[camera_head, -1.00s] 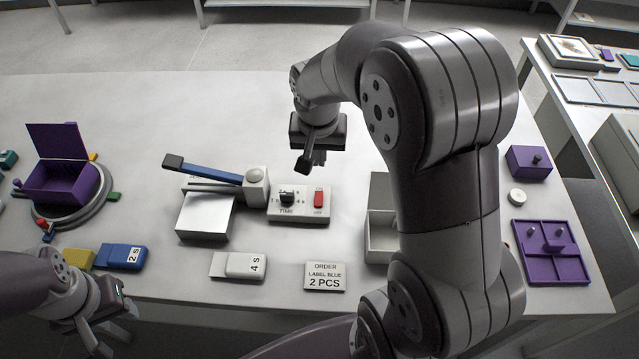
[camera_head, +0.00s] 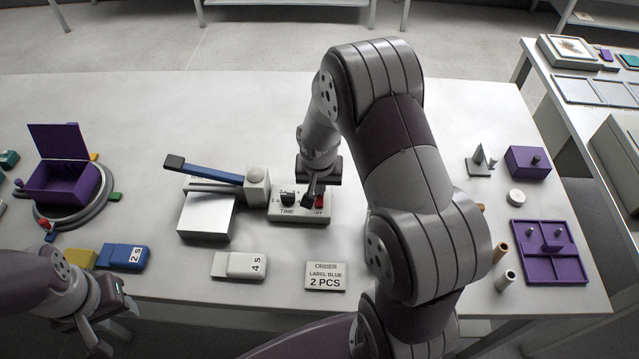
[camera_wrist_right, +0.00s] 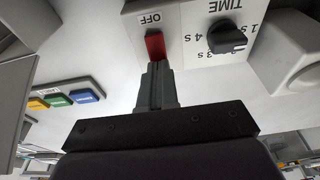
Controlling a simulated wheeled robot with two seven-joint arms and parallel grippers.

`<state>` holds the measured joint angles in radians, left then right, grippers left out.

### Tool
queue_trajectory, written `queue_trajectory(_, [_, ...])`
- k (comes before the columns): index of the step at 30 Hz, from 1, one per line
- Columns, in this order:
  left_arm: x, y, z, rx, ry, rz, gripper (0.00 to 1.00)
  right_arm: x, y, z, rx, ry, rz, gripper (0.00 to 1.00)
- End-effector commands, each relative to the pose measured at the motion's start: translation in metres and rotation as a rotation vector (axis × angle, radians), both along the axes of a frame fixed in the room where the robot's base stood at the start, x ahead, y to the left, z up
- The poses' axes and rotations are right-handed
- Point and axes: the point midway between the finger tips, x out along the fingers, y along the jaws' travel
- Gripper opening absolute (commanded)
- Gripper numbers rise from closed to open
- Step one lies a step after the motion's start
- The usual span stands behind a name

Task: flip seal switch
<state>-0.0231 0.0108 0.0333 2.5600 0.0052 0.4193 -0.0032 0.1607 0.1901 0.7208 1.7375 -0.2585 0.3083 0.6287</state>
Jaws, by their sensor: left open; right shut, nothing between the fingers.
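The seal switch is a red rocker (camera_head: 320,202) on the right of a white control box (camera_head: 287,214), beside a black TIME knob (camera_head: 288,196). The red switch (camera_wrist_right: 155,45) also shows in the right wrist view, with the word OFF beside it. My right gripper (camera_head: 312,198) is shut and empty, its fingertips (camera_wrist_right: 157,68) at the near end of the switch; I cannot tell whether they touch it. It partly hides the switch in the head view. My left gripper (camera_head: 117,320) is open and empty at the lower left, off the table's front edge.
A sealer with a blue lever (camera_head: 215,172) stands left of the box. White 4 S block (camera_head: 239,265) and order card (camera_head: 325,276) lie in front. A purple open box (camera_head: 62,180) sits on a turntable at left, a purple tray (camera_head: 549,275) at right.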

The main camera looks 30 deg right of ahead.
Motion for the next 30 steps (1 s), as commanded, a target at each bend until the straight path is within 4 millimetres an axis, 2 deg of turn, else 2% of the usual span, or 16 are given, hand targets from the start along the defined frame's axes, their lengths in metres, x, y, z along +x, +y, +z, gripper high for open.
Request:
queue_trajectory(5, [0.0, 0.0, 0.001, 0.0, 0.0, 0.0, 0.43, 0.0, 0.0, 0.001, 0.001, 0.001, 0.0, 0.0])
queue_trajectory(7, [0.0, 0.0, 0.008, 0.0, 0.0, 0.0, 0.43, 0.001, -0.001, 0.004, 0.005, 0.011, 0.0, 0.0])
queue_trajectory(9, [0.0, 0.0, 0.024, 0.0, 0.0, 0.0, 0.43, 0.002, -0.002, 0.006, 0.018, 0.039, -0.002, 0.0])
queue_trajectory(12, [0.0, 0.0, 0.016, 0.0, -0.001, 0.0, 0.43, 0.002, -0.001, -0.003, 0.022, 0.043, 0.001, 0.0])
queue_trajectory(20, [0.0, 0.0, 0.016, 0.0, 0.0, 0.0, 0.43, 0.001, 0.0, -0.002, 0.021, 0.041, 0.0, 0.0])
queue_trajectory(30, [0.0, 0.0, 0.017, 0.0, 0.0, 0.0, 0.43, -0.011, 0.007, 0.001, 0.022, 0.042, 0.0, 0.0])
